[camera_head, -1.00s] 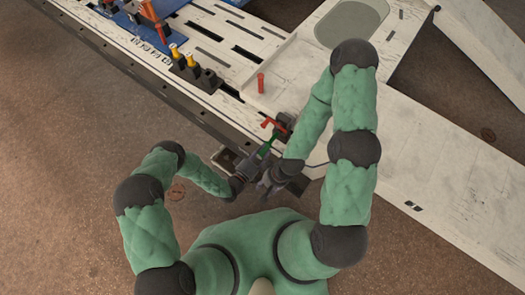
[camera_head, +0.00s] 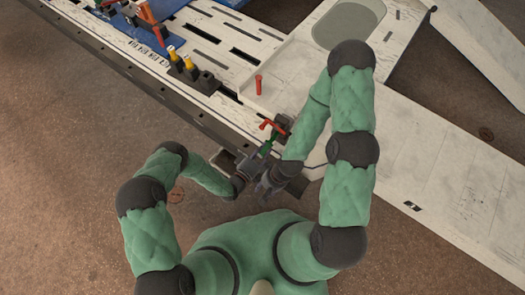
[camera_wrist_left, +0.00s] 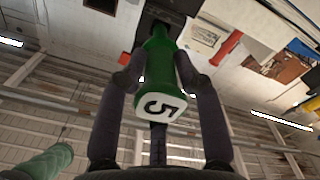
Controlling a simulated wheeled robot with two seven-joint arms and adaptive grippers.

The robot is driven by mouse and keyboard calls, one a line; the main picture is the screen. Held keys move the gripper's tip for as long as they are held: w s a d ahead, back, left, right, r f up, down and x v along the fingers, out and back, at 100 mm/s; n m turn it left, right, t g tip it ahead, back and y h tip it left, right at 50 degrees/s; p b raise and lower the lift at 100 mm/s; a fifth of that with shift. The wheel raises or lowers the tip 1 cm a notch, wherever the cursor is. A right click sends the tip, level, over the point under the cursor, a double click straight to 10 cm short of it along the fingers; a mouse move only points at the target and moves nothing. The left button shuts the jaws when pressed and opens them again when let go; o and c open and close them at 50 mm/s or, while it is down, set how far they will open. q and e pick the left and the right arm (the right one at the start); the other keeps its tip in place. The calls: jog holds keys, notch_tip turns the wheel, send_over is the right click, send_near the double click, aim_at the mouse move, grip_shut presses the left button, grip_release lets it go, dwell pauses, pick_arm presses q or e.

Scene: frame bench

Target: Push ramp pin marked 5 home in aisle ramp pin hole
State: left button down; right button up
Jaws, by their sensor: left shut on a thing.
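The ramp pin marked 5 is green, with a white end face bearing a black 5, and fills the middle of the left wrist view (camera_wrist_left: 158,78). My left gripper (camera_wrist_left: 156,80) is shut on it, one finger on each side. In the head view the pin is a small green piece (camera_head: 268,146) at my left gripper (camera_head: 262,151), just below a red T-handle (camera_head: 272,125). Its far end points at a dark block (camera_wrist_left: 155,25); whether it sits in a hole there is hidden. My right gripper (camera_head: 264,186) is just below the left; its fingers are unclear.
A red pin (camera_head: 258,84) stands on the pale deck. Yellow-topped pins (camera_head: 190,63) stand in a black holder at the bench edge. A pale ramp panel (camera_head: 430,175) extends at the right.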

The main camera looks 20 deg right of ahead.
aim_at(273, 138)
pick_arm(q)
jog(key=shift+x, duration=3.35)
jog(key=c, duration=0.7)
grip_release()
jog(key=shift+c, duration=0.2)
jog(key=shift+a, duration=0.1)
jog(key=v, duration=1.2)
